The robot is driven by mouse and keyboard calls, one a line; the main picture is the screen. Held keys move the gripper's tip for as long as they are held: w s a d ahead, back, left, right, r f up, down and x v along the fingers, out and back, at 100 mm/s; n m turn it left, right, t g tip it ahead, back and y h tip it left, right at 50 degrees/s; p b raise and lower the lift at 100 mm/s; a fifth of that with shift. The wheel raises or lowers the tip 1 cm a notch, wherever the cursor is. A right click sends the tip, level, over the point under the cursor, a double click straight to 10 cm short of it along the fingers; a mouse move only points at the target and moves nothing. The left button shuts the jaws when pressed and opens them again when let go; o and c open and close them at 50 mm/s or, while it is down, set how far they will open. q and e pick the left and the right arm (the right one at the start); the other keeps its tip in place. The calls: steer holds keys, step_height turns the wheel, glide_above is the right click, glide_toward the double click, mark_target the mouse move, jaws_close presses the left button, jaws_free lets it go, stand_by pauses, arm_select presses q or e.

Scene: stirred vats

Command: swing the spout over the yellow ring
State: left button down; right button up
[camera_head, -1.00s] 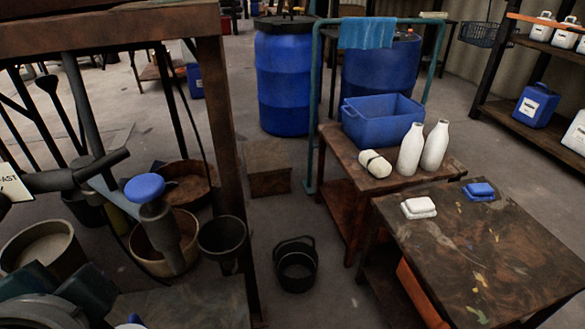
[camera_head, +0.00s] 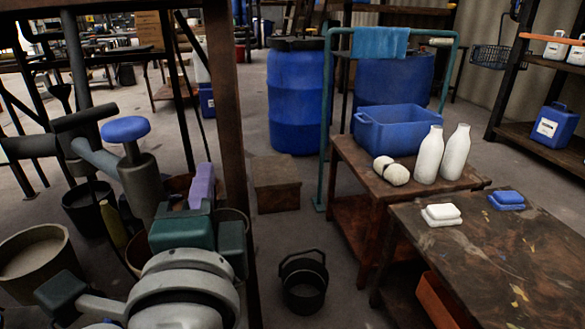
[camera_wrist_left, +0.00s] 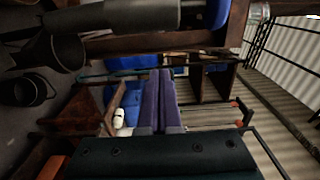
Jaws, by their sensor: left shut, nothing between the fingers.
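The spout is a dark grey pipe with a thick outlet (camera_head: 141,188) and a blue knob (camera_head: 124,128) on top, at the left of the head view. In the left wrist view a dark grey pipe (camera_wrist_left: 110,17) crosses the top, with a blue knob (camera_wrist_left: 216,12) at its right end. My left gripper (camera_head: 203,178) has a green body and purple fingers. It is just right of the outlet in the picture, shut and empty; its fingers also show in the left wrist view (camera_wrist_left: 158,90). I cannot make out a yellow ring. My right gripper is not in view.
A rusty post (camera_head: 228,130) stands close right of my left gripper in the picture. Tubs, including a pale-filled one (camera_head: 35,262), stand below the spout. A black bucket (camera_head: 303,283) is on the floor. A stained table (camera_head: 480,250) fills the right foreground.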

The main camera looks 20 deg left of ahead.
arm_select(q)
steer(key=a, duration=0.1)
steer(key=s+a+p, duration=0.1)
steer(key=a, duration=0.1)
steer(key=shift+s+a, duration=0.2)
steer(key=shift+a, duration=0.1)
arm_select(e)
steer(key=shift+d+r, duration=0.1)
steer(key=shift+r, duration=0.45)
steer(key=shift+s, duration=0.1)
